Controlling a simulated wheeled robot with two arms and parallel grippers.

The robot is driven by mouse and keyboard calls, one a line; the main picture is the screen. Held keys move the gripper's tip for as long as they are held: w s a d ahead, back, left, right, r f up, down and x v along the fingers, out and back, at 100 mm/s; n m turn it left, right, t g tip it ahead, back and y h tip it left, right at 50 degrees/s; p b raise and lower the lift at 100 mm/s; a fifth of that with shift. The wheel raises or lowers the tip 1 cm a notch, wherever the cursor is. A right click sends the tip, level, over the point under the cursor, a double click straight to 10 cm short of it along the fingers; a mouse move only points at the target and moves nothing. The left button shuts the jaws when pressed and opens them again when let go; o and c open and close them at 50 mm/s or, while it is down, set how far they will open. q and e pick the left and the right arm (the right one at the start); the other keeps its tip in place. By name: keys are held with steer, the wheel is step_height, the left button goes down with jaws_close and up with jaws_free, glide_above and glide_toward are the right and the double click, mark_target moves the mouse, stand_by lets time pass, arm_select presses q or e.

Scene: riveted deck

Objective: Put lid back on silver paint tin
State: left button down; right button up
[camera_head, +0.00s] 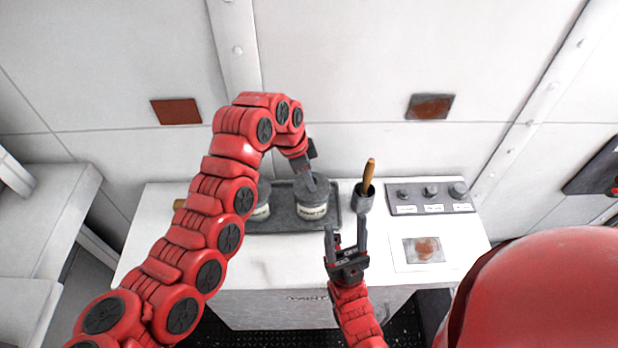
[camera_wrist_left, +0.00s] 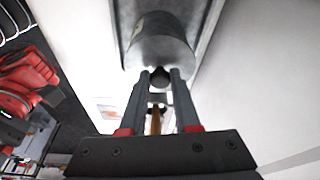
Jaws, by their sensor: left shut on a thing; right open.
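A silver-grey tin (camera_head: 313,211) with a pale label stands upright on the right part of a dark tray (camera_head: 285,224). My left gripper (camera_head: 307,176) is over its top, shut on the small dark knob (camera_wrist_left: 160,76) of a grey lid (camera_head: 311,190). The lid is at the tin's mouth; I cannot tell if it is fully seated. In the left wrist view the silver tin (camera_wrist_left: 160,40) is just beyond the fingertips. A second tin (camera_head: 261,206) stands to the left, partly hidden by my left arm. My right gripper (camera_head: 346,240) is open and empty, in front of the tray.
A dark cup (camera_head: 363,197) with a wooden-handled brush (camera_head: 369,172) stands right of the tray. A panel with several knobs (camera_head: 431,196) and a stained card (camera_head: 424,250) are farther right. The white worktop (camera_head: 160,250) is clear at the front left. A wall is behind.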

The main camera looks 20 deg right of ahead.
arm_select(q)
steer(key=shift+c, duration=0.4)
jaws_free()
stand_by(0.4)
steer(key=shift+r+p, duration=0.8)
steer(key=shift+r, duration=2.75)
jaws_close()
steer(key=shift+f, duration=0.25)
